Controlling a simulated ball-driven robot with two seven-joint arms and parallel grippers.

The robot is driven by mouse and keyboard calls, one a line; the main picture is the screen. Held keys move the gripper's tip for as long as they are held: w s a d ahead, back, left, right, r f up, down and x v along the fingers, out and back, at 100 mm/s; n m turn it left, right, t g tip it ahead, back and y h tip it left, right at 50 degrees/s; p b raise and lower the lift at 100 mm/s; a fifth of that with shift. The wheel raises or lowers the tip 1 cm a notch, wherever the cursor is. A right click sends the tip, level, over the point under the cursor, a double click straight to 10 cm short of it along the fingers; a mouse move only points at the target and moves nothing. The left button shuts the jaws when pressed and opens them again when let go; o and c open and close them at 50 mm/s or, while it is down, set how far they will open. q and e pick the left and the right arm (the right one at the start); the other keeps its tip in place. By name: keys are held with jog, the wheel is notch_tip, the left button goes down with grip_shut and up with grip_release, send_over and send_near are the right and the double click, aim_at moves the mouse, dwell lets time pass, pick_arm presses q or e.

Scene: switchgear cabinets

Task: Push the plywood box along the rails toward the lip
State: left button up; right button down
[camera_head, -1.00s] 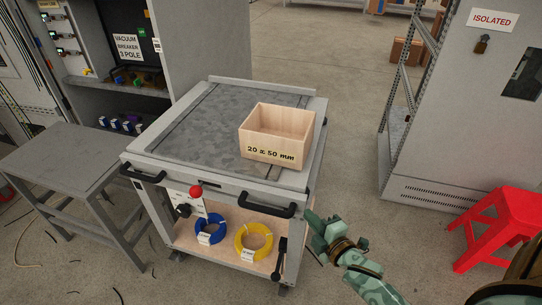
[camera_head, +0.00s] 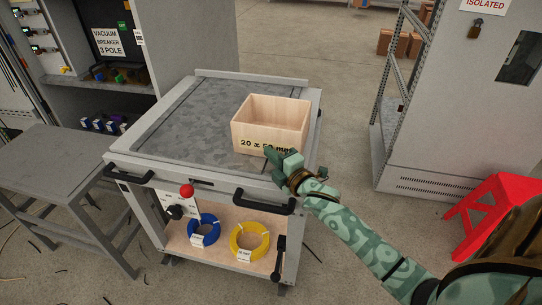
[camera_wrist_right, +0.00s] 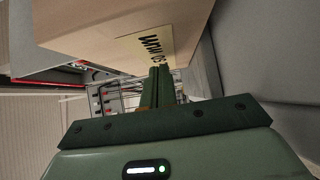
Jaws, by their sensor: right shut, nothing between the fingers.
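The plywood box (camera_head: 262,134) is open-topped, marked "20 x 50 mm" on its front face, and stands upright on the right part of the cart's grey top (camera_head: 190,120). A raised lip (camera_head: 250,76) runs along the cart's far edge. My right gripper (camera_head: 268,152) is shut and empty at the box's front face, covering part of the label. In the right wrist view the shut fingers (camera_wrist_right: 160,85) point at the box's labelled face (camera_wrist_right: 150,45); I cannot tell whether they touch it. My left gripper is not in view.
Black handles (camera_head: 265,207) and a red knob (camera_head: 187,190) stick out from the cart's front. Blue (camera_head: 204,231) and yellow (camera_head: 249,241) cable coils lie on its lower shelf. A grey table (camera_head: 60,165) stands left, a red stool (camera_head: 490,215) right. The cart top left of the box is clear.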

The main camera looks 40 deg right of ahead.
aim_at(280, 123)
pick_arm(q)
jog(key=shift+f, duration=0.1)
pick_arm(e)
jog(key=shift+w+d, duration=0.2)
